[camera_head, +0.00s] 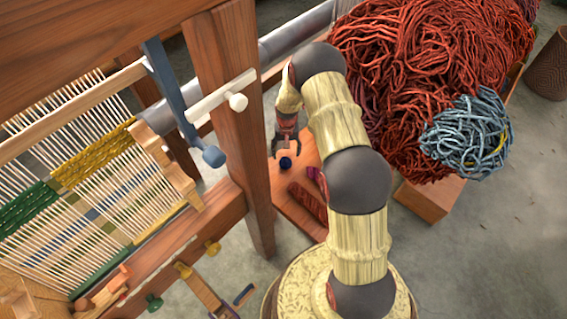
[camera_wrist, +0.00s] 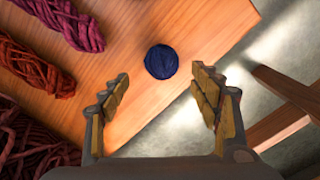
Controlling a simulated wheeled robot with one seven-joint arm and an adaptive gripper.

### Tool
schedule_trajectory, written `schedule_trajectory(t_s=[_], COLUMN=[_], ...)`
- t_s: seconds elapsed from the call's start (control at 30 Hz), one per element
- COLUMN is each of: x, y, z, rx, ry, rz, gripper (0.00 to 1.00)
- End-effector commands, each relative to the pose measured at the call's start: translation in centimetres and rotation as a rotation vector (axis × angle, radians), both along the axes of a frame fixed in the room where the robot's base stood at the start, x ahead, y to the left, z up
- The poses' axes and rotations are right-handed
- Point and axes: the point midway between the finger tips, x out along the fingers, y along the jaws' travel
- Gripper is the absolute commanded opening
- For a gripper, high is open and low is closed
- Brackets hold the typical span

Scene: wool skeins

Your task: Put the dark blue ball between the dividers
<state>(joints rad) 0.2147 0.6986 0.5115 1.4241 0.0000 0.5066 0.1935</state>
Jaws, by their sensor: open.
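The dark blue ball (camera_head: 285,162) is a small wound ball of yarn on a wooden board (camera_head: 287,203). In the wrist view the ball (camera_wrist: 161,62) lies near the board's right edge, just ahead of my fingertips and centred between them. My gripper (camera_wrist: 160,77) is open and empty, with its fingers on either side of the line to the ball. In the head view my gripper (camera_head: 287,143) points down just above the ball. I cannot make out any dividers for certain in either view.
A magenta skein (camera_wrist: 77,24), a rust-orange skein (camera_wrist: 36,66) and a dark red skein (camera_wrist: 22,140) lie left of the ball. A wooden loom (camera_head: 240,110) stands left of my arm. A big red yarn heap (camera_head: 420,70) with a grey-blue bundle (camera_head: 465,137) is at right.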

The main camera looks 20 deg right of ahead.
Motion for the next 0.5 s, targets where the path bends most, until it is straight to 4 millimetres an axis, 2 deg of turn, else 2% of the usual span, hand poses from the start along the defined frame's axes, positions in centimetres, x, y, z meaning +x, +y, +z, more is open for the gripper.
schedule_trajectory(t_s=[0.1, 0.27, 0.5], x=[0.0, -0.1, -0.2], y=[0.0, 0.1, 0.4], z=[-1.5, -2.6, -6.1], rx=[0.0, 0.0, 0.001], ry=[0.0, 0.001, 0.002], rz=[0.001, 0.002, 0.002], gripper=[0.63, 0.63, 0.63])
